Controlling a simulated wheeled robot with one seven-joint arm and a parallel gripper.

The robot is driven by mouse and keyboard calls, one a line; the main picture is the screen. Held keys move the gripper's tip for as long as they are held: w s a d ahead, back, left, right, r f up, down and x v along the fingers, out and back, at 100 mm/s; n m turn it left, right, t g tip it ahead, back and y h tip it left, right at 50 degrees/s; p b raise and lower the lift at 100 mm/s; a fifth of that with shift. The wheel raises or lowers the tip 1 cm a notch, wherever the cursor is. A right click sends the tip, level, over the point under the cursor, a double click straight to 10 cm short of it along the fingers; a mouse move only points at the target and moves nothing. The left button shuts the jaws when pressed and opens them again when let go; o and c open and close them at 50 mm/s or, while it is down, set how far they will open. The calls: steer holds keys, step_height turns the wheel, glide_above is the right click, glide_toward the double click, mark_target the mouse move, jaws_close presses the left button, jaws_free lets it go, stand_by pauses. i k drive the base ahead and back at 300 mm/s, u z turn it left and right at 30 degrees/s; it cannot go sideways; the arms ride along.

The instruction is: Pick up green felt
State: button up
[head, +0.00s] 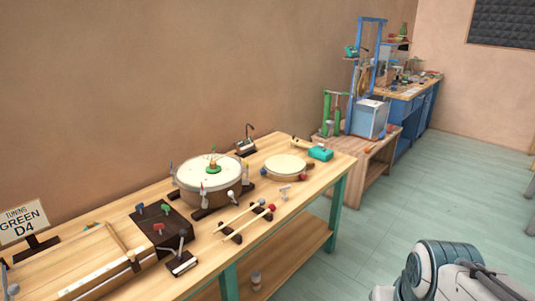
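I cannot tell for sure which item is the green felt. A small green-based piece (213,168) with a pale stem and green tip stands upright on the pale head of the large drum (188,173). Several coloured pegs stand in a dark block (175,232) to the left of the drum, including a red-topped peg (159,228), another red one and a green-topped one (165,208). My gripper is not in view; only part of my own arm shows at the bottom right, over the floor and apart from the table.
The wooden table (325,172) also holds a small flat drum (285,166), mallets on rests (247,220), a teal item (320,153) and a "TUNING GREEN D4" sign (24,221). A cluttered bench (408,92) stands farther back. Green floor (350,230) right of the table is clear.

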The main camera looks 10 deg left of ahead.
mark_target(213, 168)
steer(key=u, duration=0.1)
steer(key=i, duration=1.25)
steer(key=u, duration=1.1)
steer(key=i, duration=0.75)
steer(key=u, duration=0.75)
